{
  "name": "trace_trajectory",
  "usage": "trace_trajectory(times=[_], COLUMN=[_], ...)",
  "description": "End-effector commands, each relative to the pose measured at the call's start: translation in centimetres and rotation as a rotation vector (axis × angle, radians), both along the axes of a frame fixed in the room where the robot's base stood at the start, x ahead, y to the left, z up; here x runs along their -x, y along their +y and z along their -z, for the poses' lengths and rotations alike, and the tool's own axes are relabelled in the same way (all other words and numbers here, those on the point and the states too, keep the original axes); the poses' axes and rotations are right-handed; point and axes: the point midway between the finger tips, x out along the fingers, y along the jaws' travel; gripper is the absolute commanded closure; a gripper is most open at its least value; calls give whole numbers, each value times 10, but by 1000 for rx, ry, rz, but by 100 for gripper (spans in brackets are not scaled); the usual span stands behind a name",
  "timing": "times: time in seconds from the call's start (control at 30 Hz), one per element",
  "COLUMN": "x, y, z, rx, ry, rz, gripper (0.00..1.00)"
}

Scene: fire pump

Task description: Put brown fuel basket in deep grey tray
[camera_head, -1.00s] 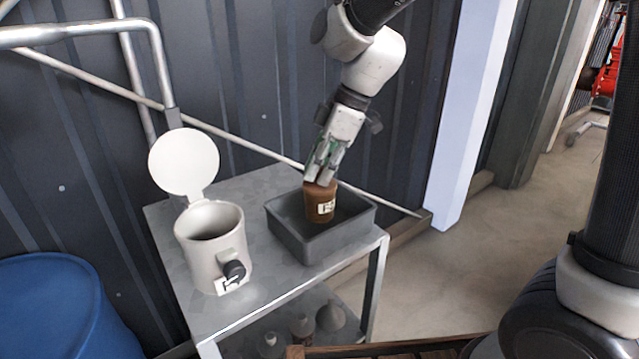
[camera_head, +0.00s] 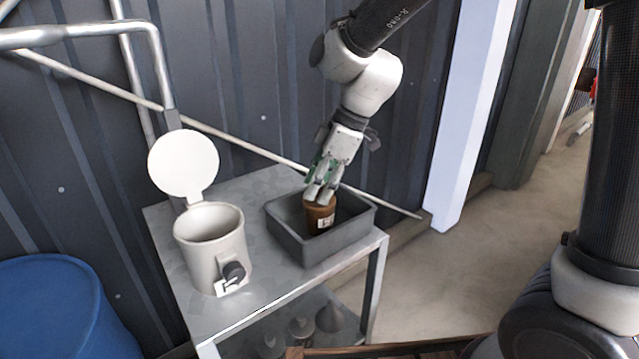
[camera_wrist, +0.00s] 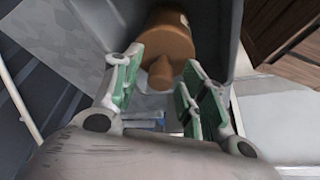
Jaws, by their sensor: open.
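The brown fuel basket (camera_head: 319,217), a small brown cup with a white label, is inside the deep grey tray (camera_head: 318,250), a rectangular bin on the metal table. In the head view it appears upright and low in the tray. My gripper (camera_head: 322,193) is just above the basket, pointing down. In the wrist view the basket (camera_wrist: 168,42) shows beyond the fingertips, with its narrow knob toward my open fingers (camera_wrist: 160,85). The fingers stand apart on either side of the knob. The basket's underside is hidden, so its contact with the tray floor cannot be seen.
A white pot (camera_head: 212,248) with its round lid (camera_head: 184,162) raised stands left of the tray on the table (camera_head: 250,190). A diagonal pipe and dark corrugated wall (camera_head: 260,80) are behind. A blue barrel (camera_head: 60,310) stands at lower left. Funnel-like items sit on the lower shelf.

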Motion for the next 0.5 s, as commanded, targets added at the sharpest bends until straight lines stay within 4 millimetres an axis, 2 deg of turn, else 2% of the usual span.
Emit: trace_trajectory(times=[0.17, 0.5], x=[-1, 0], y=[-5, -34], z=[-17, -86], rx=[-3, -2], ry=[-3, -5], rz=[1, 2], gripper=[58, 58])
